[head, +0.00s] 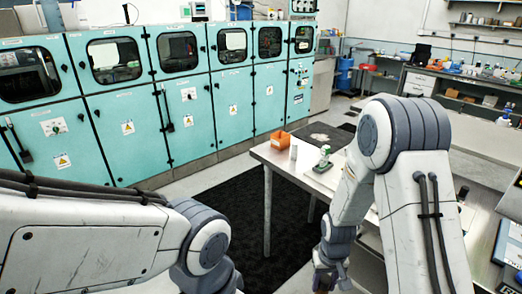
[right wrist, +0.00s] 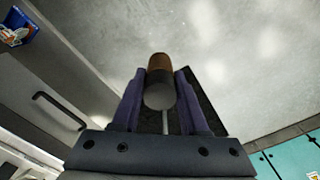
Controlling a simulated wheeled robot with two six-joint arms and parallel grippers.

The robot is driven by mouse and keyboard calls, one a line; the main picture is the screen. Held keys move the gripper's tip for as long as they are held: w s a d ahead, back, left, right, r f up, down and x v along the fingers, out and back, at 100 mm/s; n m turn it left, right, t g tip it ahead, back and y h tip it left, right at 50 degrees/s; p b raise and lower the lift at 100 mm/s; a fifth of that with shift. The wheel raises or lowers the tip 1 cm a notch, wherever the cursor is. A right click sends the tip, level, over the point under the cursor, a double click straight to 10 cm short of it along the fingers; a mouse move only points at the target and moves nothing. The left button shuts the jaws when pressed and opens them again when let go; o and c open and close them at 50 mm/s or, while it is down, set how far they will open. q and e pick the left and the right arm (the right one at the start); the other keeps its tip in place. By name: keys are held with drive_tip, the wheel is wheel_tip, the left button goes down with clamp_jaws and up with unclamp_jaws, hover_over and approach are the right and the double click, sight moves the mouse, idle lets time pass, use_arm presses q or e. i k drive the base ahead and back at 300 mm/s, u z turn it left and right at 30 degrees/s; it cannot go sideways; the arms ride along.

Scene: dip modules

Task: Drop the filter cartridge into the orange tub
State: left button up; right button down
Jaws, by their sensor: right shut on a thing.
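My right gripper (right wrist: 160,100) is shut on a short cylinder, the filter cartridge (right wrist: 160,72), brown at its far end and dark grey at its near end. In the head view my right gripper (head: 325,283) is at the bottom edge, low beside the table and only partly visible; the cartridge cannot be made out there. The orange tub (head: 280,141) stands near the far left corner of the table, well away from the gripper. My left arm comes in from the left, but its gripper is out of the picture.
The table (head: 283,169) also bears a small white block (head: 293,152) close to the tub and a green-and-white bottle (head: 324,158) to its right. Teal cabinets (head: 190,115) line the back left. A dark mat (head: 240,215) covers the floor left of the table.

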sight(284, 146)
drive_tip(key=u, duration=0.6)
drive_tip(key=i, duration=0.75)
drive_tip(key=u, duration=0.5)
drive_tip(key=i, duration=0.65)
drive_tip(key=z, duration=0.25)
